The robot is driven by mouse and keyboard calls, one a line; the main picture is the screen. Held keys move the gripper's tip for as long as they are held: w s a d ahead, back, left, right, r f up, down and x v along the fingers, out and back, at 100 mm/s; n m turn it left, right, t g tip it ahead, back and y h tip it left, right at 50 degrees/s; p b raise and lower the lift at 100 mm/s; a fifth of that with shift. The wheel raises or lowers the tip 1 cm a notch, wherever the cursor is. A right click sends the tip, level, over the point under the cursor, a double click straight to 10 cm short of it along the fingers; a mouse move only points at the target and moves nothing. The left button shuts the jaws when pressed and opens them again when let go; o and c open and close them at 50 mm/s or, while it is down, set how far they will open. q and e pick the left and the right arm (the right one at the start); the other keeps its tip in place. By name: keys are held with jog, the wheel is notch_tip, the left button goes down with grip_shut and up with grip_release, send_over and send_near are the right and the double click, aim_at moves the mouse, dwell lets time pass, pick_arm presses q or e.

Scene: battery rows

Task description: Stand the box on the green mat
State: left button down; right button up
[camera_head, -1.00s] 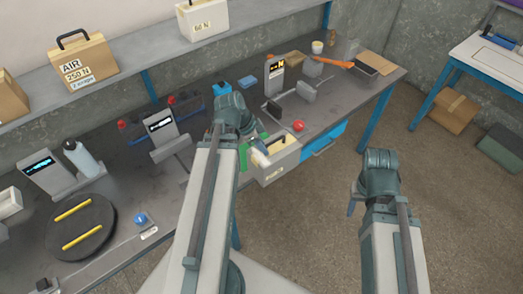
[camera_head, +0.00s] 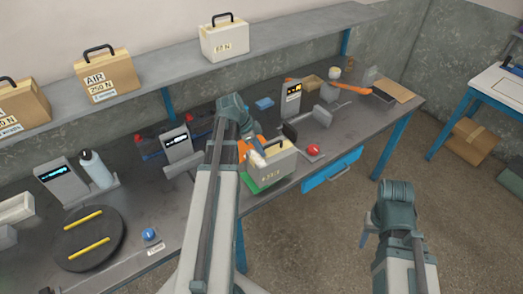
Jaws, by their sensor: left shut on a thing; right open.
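The cream box (camera_head: 274,169) with a small yellow label is at the table's front edge in the head view, roughly upright. My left gripper (camera_head: 258,158) is at its upper left side and shut, apparently on the box; the exact contact is hidden by the wrist. The green mat (camera_head: 254,187) shows as a strip below and left of the box. I cannot tell whether the box rests on it or hangs just above. My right gripper (camera_head: 366,236) is open and empty, out over the floor to the right of the table.
An orange patch (camera_head: 243,149) lies behind the box. A red button (camera_head: 313,149) and a grey display stand (camera_head: 291,99) are to its right. A grey display stand (camera_head: 178,144) and a black turntable (camera_head: 88,239) are to the left. A shelf (camera_head: 155,84) with handled boxes runs above.

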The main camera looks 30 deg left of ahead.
pick_arm(q)
jog(key=shift+w+a, duration=0.1)
jog(key=shift+w+a+f, duration=0.1)
jog(key=shift+w+a, duration=0.2)
jog(key=shift+a, duration=0.2)
jog(key=shift+w+a, duration=0.3)
jog(key=shift+a, duration=0.2)
notch_tip(320, 180, down, 4)
jog(key=b, duration=0.4)
jog(key=shift+r, duration=0.2)
jog(key=c, duration=0.9)
grip_release()
jog(key=shift+s, duration=0.1)
jog(key=shift+o, duration=0.2)
jog(key=shift+r, duration=0.1)
